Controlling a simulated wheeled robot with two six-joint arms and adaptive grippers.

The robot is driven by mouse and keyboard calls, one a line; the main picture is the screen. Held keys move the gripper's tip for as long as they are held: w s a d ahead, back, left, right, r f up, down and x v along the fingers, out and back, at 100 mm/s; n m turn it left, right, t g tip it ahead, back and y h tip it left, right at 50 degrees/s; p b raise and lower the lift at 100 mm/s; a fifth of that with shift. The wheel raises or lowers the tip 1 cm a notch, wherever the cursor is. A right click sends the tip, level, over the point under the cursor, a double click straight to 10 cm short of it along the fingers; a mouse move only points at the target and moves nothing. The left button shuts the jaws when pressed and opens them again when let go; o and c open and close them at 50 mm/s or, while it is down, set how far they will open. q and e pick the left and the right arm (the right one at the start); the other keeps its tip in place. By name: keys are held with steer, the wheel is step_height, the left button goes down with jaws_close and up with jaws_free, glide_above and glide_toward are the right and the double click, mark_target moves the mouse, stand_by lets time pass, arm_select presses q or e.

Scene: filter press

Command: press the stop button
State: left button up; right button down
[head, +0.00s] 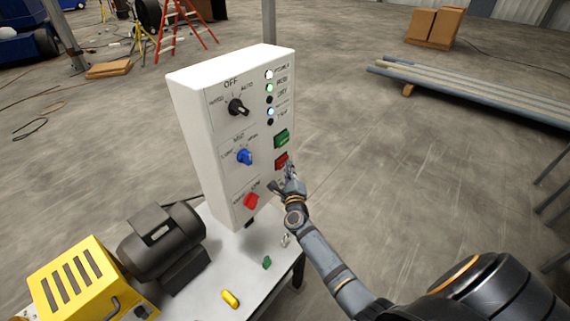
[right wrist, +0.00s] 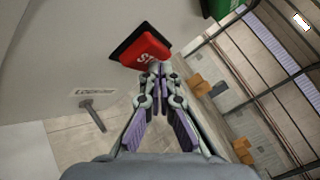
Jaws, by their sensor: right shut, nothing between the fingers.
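The stop button, a red square button (head: 281,160), is on the right side of a white control panel (head: 185,110), below a green button (head: 281,138). In the right wrist view the red stop button (right wrist: 146,48) shows white lettering, partly covered by my fingertips. My right gripper (head: 288,172) is shut and empty, with its tips at the lower edge of the red button. In the right wrist view its tips (right wrist: 158,70) overlap the button's lower right edge; I cannot tell whether they touch it. My left gripper is not in view.
The panel also carries a black knob (head: 238,107), a blue knob (head: 245,157) and a red knob (head: 250,201). A white table (head: 225,265) below holds a dark motor (head: 162,243), a yellow housing (head: 75,281) and small loose pieces.

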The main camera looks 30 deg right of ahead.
steer(key=shift+w+a+r, duration=0.1)
steer(key=shift+w, duration=0.2)
stand_by(0.4)
steer(key=shift+s, duration=0.1)
steer(key=shift+s+d, duration=0.35)
steer(key=shift+s, duration=0.5)
steer(key=s, duration=0.1)
steer(key=s+d+p, duration=0.1)
steer(key=s, duration=0.1)
steer(key=s+d, duration=0.1)
steer(key=shift+s+p, duration=0.3)
steer(key=shift+p, duration=0.05)
stand_by(0.4)
